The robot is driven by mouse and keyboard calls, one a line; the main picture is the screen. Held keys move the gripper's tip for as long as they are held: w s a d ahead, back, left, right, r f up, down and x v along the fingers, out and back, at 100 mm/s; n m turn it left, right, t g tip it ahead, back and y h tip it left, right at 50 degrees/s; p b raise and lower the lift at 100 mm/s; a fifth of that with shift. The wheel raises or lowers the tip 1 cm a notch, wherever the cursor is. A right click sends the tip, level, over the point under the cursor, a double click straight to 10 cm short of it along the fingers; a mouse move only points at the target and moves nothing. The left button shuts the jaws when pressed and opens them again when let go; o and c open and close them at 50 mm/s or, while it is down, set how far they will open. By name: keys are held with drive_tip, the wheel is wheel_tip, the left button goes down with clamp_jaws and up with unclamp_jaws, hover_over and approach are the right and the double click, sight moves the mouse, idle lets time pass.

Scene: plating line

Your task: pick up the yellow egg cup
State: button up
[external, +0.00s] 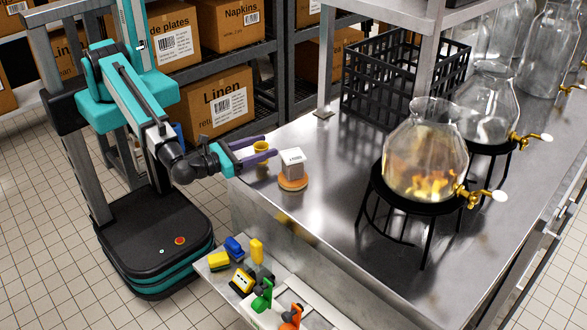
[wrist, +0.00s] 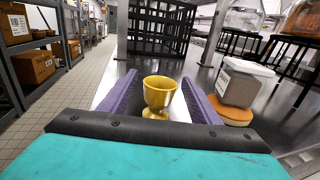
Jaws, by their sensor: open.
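The yellow egg cup (wrist: 159,92) stands upright on the steel counter, centred between the two purple fingers in the wrist view. In the external view the egg cup (external: 261,147) shows near the counter's left edge, partly hidden behind a finger. My gripper (external: 259,149) is open, with its fingers reaching over the counter edge on either side of the cup. In the wrist view my gripper (wrist: 158,88) shows a gap on each side of the cup, and no touch is visible. The cup's base is partly hidden by the gripper body.
A black crate (external: 378,85) stands farther back. Glass dispensers (external: 425,155) on black stands are at the right. Coloured small items (external: 235,248) lie on a lower tray.

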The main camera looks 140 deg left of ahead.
drive_tip(key=c, duration=1.1)
drive_tip(key=shift+r, duration=0.15)
wheel_tip(320, 180, up, 10)
drive_tip(key=b, duration=0.2)
idle(0.6)
